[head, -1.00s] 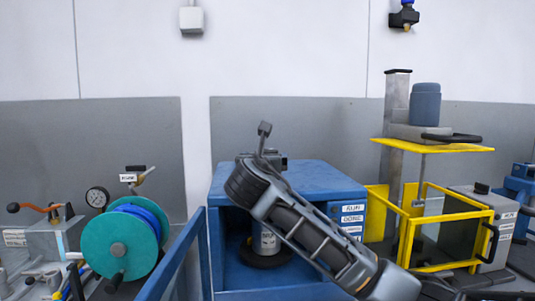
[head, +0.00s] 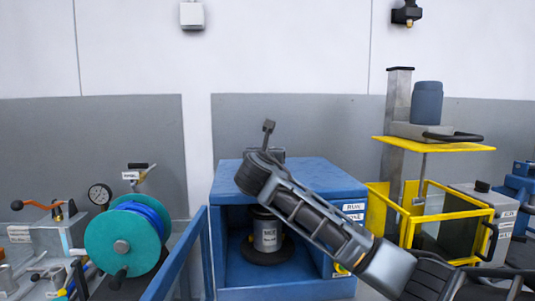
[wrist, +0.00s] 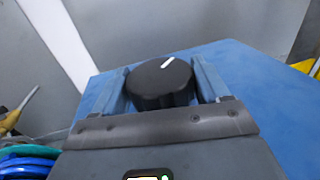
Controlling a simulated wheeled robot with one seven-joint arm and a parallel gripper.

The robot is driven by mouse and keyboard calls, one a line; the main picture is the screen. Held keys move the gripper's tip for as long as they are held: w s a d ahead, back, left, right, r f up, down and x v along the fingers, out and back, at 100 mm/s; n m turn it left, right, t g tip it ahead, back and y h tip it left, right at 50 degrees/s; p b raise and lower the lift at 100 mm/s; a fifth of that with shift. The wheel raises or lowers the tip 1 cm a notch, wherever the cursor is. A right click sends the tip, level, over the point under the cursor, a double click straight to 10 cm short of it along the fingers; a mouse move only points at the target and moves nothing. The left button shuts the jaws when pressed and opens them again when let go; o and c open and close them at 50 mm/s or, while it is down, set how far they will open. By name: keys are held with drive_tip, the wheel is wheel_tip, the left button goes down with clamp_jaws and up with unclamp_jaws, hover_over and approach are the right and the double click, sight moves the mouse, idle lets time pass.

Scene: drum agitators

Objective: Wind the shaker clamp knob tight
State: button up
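The clamp knob (wrist: 160,84) is round and black with a white mark on its top. In the wrist view it lies between the two fingers of my gripper (wrist: 160,66). The fingers lie along its left and right sides with no clear gap, so they look shut on it. The gripper's housing hides its near lower part. The blue shaker box (head: 230,172) stands in the middle of the head view with a labelled grey can (head: 267,234) inside. There, my arm crosses in front of the box, and I cannot make out the knob or my fingertips.
A blue rail (head: 172,262) slants beside the box's left side. A teal hose reel (head: 122,245) and a gauge (head: 99,194) stand further left. A yellow-framed guard with a raised yellow plate (head: 432,146) stands close on the right. A grey wall is behind.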

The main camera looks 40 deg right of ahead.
drive_tip(key=c, duration=0.5)
drive_tip(key=shift+s+d+n+t+y, duration=0.1)
drive_tip(key=shift+n+t+y, duration=0.3)
drive_tip(key=shift+t+y, duration=0.1)
